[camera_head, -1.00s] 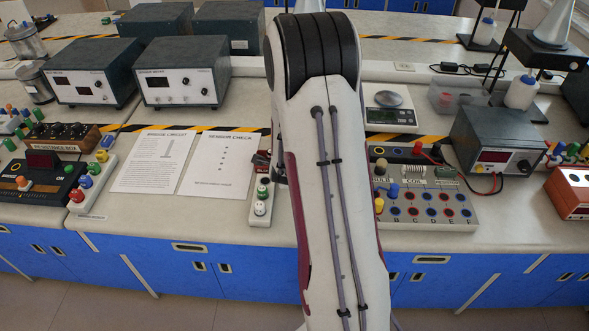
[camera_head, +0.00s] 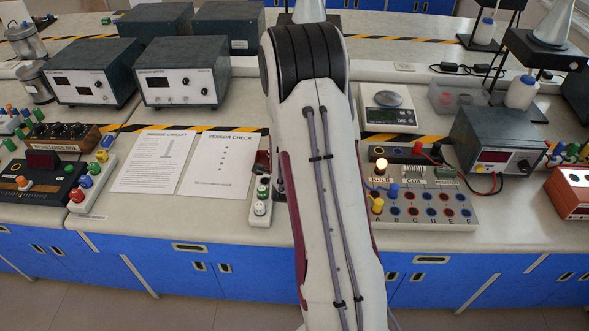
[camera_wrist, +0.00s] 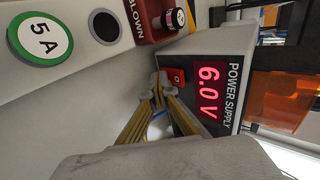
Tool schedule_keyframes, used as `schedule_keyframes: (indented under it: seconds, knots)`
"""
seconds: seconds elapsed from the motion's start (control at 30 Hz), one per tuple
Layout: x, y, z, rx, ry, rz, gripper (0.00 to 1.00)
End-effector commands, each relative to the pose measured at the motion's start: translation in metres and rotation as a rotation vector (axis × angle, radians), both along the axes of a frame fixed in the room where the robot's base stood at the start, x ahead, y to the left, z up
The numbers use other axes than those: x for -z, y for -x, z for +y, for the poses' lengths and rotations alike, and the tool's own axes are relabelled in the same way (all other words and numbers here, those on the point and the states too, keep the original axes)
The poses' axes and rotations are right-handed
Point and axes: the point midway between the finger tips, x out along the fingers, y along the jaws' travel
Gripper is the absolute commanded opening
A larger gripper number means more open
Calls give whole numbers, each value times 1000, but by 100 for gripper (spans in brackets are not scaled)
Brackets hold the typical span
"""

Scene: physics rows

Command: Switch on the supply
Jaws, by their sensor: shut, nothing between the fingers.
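The power supply (camera_wrist: 222,62) shows in the wrist view with its red display (camera_wrist: 208,90) lit at 6.0 V. A red switch (camera_wrist: 177,76) sits on its front beside the display. My gripper (camera_wrist: 158,82) is shut and empty, with its fingertips close to the switch; I cannot tell whether they touch it. In the head view my arm hides the gripper and the supply. The bulb (camera_head: 381,165) on the circuit board (camera_head: 432,210) at the right glows.
A red block marked BLOWN (camera_wrist: 143,20) and a round green 5 A label (camera_wrist: 40,38) lie near the gripper. Printed sheets (camera_head: 218,165) lie left of my arm. A scale (camera_head: 390,115) and a grey meter (camera_head: 495,135) stand right of it.

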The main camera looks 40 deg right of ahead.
Motion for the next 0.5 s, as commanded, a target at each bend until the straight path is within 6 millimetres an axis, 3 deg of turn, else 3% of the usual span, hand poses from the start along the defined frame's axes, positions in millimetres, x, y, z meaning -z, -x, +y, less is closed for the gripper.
schedule_keyframes:
  seconds: [0.5]
  knots:
    - [0, -4, -2, -1, 89, -95, 0]
